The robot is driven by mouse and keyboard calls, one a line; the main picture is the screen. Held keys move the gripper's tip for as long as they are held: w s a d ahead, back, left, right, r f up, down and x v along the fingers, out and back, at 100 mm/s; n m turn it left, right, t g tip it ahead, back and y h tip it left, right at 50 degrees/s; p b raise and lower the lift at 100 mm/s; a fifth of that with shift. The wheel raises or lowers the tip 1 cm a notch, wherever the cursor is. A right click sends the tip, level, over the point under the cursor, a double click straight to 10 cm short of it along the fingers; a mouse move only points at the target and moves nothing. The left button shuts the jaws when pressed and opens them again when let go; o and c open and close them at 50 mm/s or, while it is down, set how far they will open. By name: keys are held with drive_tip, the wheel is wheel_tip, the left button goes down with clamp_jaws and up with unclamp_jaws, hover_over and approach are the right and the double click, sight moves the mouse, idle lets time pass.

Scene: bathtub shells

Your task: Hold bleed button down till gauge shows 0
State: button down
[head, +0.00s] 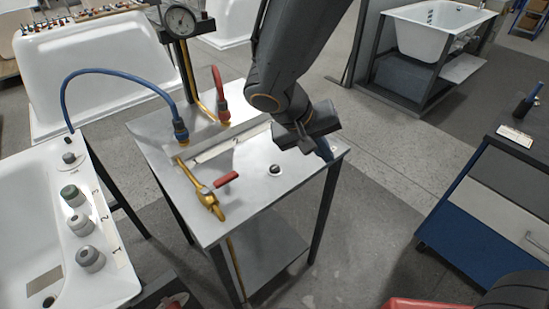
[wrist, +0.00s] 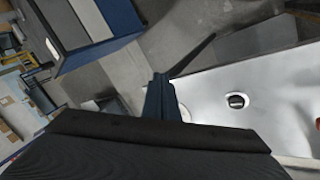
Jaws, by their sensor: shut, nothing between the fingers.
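The dark round bleed button (head: 275,169) sits in a pale ring on the steel bench top (head: 250,205), near its right front part. It also shows in the wrist view (wrist: 237,101), right of my fingers. The round gauge (head: 181,20) stands on a post at the back of the bench; its needle is too small to read. My gripper (head: 326,150) is above the bench's right corner, right of and behind the button, and apart from it. Its blue fingers (wrist: 161,97) are shut and empty.
A brass valve with a red handle (head: 226,179) lies left of the button. A blue hose (head: 110,71) and a red hose fitting (head: 217,82) rise behind it. A white tub shell (head: 25,215) stands at left, a blue cabinet (head: 462,236) at right.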

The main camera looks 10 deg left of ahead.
drive_tip(key=a+r+t+y+p, duration=0.1)
drive_tip(key=a+r+t, duration=0.3)
drive_tip(key=a, duration=0.9)
drive_tip(key=shift+w+n+p, duration=0.4)
drive_tip(key=shift+w+p, duration=0.05)
drive_tip(key=shift+p, duration=0.25)
drive_tip(key=b, duration=0.3)
hover_over(271, 170)
wheel_tip(271, 170, down, 7)
drive_tip(key=shift+r, duration=0.1)
drive_tip(key=shift+f+b, duration=0.9)
drive_tip(key=shift+b, duration=0.1)
